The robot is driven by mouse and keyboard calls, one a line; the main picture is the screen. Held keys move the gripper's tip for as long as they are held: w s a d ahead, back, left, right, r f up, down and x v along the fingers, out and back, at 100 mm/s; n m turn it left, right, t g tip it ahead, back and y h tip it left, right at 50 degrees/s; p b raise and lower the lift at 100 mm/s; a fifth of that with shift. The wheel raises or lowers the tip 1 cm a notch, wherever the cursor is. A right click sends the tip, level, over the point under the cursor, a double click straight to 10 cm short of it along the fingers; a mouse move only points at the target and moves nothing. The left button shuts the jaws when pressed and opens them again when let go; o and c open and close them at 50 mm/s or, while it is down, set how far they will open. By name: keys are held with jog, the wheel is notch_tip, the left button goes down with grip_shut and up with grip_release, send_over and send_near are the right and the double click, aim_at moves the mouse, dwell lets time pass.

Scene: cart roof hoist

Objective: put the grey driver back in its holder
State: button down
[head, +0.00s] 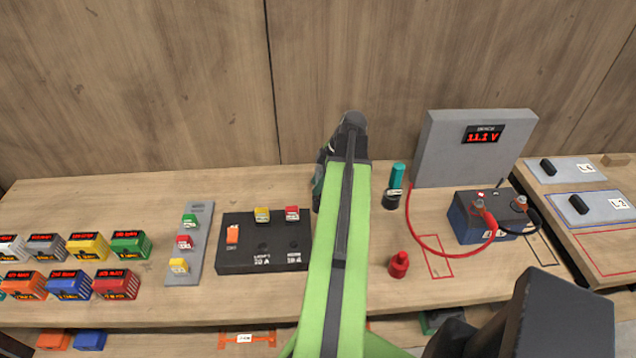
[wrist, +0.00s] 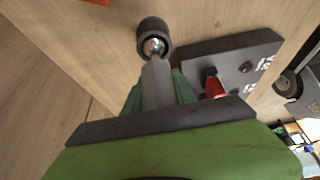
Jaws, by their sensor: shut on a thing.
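My gripper (wrist: 158,92) is shut on the grey driver (wrist: 156,82), whose grey handle shows between the jaws in the wrist view. Its far end points at a round black holder (wrist: 141,38) on the table. The driver's tip overlaps the holder's mouth in the picture; I cannot tell how far inside it is. In the head view my gripper (head: 320,182) is mostly hidden behind my arm, left of a teal driver (head: 397,176) standing in another black holder (head: 391,201). The grey driver and its holder are hidden there.
A black fuse block (head: 262,262) with coloured fuses lies just left of my arm. A red bottle-shaped object (head: 398,265), a battery (head: 470,228) with cables and a grey meter panel (head: 450,150) stand to the right. Several coloured blocks line the left. The wooden wall closes the back.

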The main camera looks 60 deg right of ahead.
jog(key=shift+f+b, duration=0.5)
jog(key=shift+f, duration=0.1)
jog(key=c, duration=0.9)
grip_release()
jog(key=shift+r, duration=0.1)
jog(key=p+v, duration=1.6)
jog(key=v, duration=0.1)
jog(key=shift+s+d+r, duration=0.1)
jog(key=shift+r, duration=0.05)
